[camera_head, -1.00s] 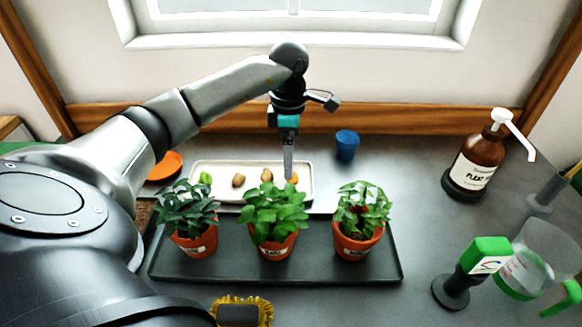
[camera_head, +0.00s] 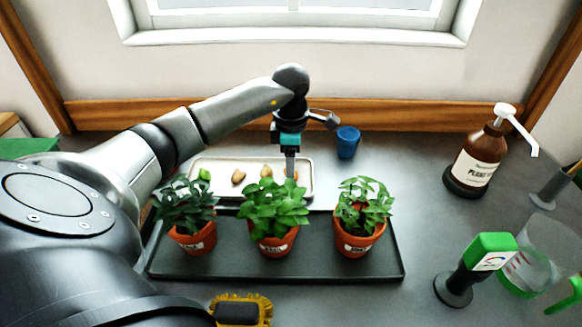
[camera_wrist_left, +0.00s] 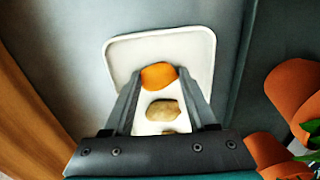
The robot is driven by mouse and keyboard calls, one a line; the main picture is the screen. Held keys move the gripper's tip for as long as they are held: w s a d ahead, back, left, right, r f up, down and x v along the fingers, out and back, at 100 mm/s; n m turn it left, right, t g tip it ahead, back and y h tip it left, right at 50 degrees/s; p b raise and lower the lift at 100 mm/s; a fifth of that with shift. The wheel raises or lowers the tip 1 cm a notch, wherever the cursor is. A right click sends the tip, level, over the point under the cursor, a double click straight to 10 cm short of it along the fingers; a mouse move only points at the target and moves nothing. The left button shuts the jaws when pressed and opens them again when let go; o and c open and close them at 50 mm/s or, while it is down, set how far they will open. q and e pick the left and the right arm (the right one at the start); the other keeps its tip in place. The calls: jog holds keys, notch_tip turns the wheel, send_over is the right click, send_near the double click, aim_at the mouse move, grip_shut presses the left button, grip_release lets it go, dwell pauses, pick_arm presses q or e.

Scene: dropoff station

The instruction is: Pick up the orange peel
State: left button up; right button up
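The orange peel (camera_wrist_left: 158,75) is a small orange piece on the white tray (camera_wrist_left: 188,42), near the tray's end. In the head view it is almost wholly hidden behind my left gripper (camera_head: 290,172), which points straight down over the right part of the tray (camera_head: 307,190). In the left wrist view my left gripper (camera_wrist_left: 161,78) has its fingers apart, one on each side of the peel. I cannot tell whether either finger touches it. My right gripper is in neither view.
Brown scraps (camera_head: 239,177) and a green piece (camera_head: 205,174) lie on the tray. Three potted plants (camera_head: 275,212) stand on a dark tray (camera_head: 320,270) in front. A blue cup (camera_head: 347,143) is behind right; a pump bottle (camera_head: 480,157) stands further right.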

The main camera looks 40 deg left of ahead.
pick_arm(q)
jog(key=c, duration=0.8)
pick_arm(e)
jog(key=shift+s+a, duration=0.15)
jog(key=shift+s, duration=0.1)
pick_arm(q)
jog(key=shift+r, duration=0.1)
jog(key=shift+r, duration=0.65)
jog(key=shift+r+p, duration=2.35)
jog(key=shift+r, duration=6.95)
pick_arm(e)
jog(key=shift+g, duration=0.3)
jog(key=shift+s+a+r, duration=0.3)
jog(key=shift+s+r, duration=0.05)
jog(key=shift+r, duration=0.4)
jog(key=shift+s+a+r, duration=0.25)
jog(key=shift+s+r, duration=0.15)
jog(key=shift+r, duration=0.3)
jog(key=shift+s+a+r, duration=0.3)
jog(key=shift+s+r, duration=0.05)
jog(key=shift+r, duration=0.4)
